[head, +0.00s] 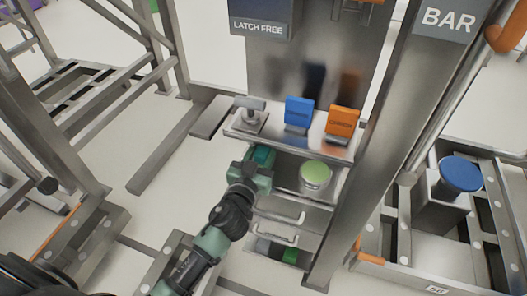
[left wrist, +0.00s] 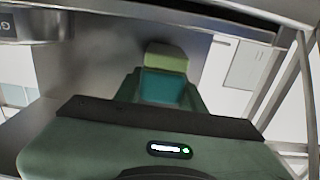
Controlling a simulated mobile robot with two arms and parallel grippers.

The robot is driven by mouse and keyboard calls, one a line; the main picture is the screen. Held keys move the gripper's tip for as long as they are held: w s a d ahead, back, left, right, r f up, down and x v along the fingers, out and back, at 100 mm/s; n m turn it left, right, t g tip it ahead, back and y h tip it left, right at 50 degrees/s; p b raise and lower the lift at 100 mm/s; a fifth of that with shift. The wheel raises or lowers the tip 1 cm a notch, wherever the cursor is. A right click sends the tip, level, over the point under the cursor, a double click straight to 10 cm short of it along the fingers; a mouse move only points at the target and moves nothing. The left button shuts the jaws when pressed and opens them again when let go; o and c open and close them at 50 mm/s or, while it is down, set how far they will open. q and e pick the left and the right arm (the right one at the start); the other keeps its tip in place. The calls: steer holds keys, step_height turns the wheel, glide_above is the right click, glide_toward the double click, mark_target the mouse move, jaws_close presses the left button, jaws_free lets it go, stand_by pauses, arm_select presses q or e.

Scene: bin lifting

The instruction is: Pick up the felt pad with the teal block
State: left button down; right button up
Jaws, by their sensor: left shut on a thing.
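The teal block (head: 263,155) is at the end of my left arm in the head view, at the left end of the middle shelf. My left gripper (head: 250,172) is shut on it. In the left wrist view the teal block (left wrist: 163,86) sits between the two dark green fingers. A pale green piece (left wrist: 166,58) lies directly beyond the teal; I cannot tell whether it is the felt pad or a separate thing. I cannot tell whether the block touches the shelf. My right gripper is not in view.
A light green round container (head: 315,174) stands just right of the gripper. The upper shelf (head: 283,135) holds a metal piece (head: 250,113), a blue box (head: 298,112) and an orange box (head: 343,121), above the gripper. A steel post (head: 385,150) stands to the right.

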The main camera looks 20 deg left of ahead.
arm_select(q)
steer(key=shift+r, duration=0.75)
steer(key=s, duration=0.5)
steer(key=shift+s+a+f, duration=0.1)
steer(key=shift+s+f, duration=0.2)
steer(key=shift+f, duration=0.05)
steer(key=s+b, duration=0.2)
steer(key=s, duration=1)
steer(key=shift+s+a+r, duration=0.15)
steer(key=shift+s+a, duration=0.05)
steer(key=shift+a, duration=0.05)
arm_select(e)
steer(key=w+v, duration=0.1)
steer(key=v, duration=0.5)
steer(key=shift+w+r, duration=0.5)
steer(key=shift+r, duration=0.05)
